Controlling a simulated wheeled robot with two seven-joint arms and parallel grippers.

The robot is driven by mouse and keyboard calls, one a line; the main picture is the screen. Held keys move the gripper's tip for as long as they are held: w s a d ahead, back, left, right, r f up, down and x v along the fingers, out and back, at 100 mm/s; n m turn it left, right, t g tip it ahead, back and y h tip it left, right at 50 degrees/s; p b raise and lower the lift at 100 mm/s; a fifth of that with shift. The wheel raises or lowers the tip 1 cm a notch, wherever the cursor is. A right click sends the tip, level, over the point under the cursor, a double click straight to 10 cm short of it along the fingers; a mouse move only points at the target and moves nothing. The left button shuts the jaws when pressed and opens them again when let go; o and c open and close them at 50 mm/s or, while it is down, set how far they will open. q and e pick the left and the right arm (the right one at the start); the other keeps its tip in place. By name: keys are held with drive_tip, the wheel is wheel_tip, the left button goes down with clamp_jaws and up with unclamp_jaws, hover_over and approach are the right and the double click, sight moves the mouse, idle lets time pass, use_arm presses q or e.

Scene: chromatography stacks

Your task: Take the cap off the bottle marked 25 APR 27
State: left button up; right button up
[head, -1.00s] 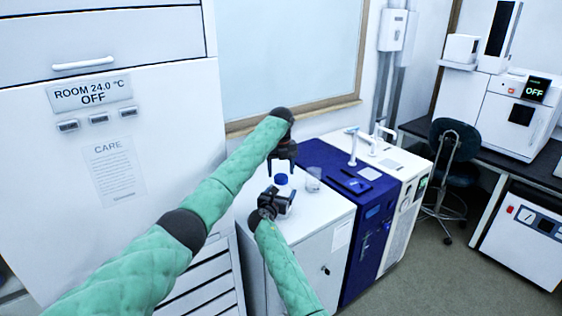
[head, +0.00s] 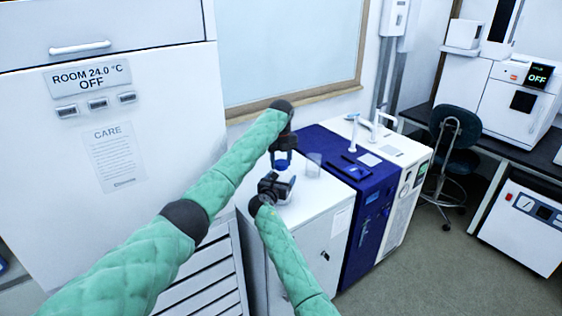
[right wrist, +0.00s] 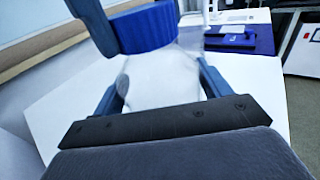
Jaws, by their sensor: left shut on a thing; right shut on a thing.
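The bottle (right wrist: 160,78) shows pale and clear in the right wrist view, under a blue cap (right wrist: 148,28). Its marking cannot be read. My right gripper (right wrist: 160,95) is shut on the bottle's body, with a finger on either side. In the head view my right gripper (head: 277,185) is low over the white cabinet top and hides most of the bottle. My left gripper (head: 281,160) is directly above it, shut on the blue cap. The cap sits at the bottle's top; whether it is loose cannot be told.
A clear beaker (head: 313,165) stands just right of the grippers on the white cabinet (head: 310,210). A blue and white instrument (head: 365,195) adjoins the cabinet on the right. A tall white unit (head: 120,150) stands at the left. A chair (head: 455,160) is farther right.

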use_arm(q)
drive_tip(key=n, duration=1.1)
drive_tip(key=shift+r+n, duration=0.1)
drive_tip(key=shift+n, duration=0.3)
drive_tip(key=n, duration=0.2)
drive_tip(key=shift+s+n, duration=0.1)
drive_tip(key=shift+n, duration=0.3)
drive_tip(key=n, duration=0.7)
drive_tip(key=shift+n, duration=0.3)
drive_tip(key=n, duration=0.2)
drive_tip(key=shift+n, duration=0.4)
drive_tip(key=n, duration=0.4)
drive_tip(key=shift+s+n, duration=0.1)
drive_tip(key=shift+n, duration=0.2)
drive_tip(key=n, duration=0.6)
drive_tip(key=shift+d+r, duration=0.1)
drive_tip(key=shift+d, duration=0.05)
drive_tip(key=n, duration=0.4)
drive_tip(key=shift+n, duration=0.4)
drive_tip(key=n, duration=1.2)
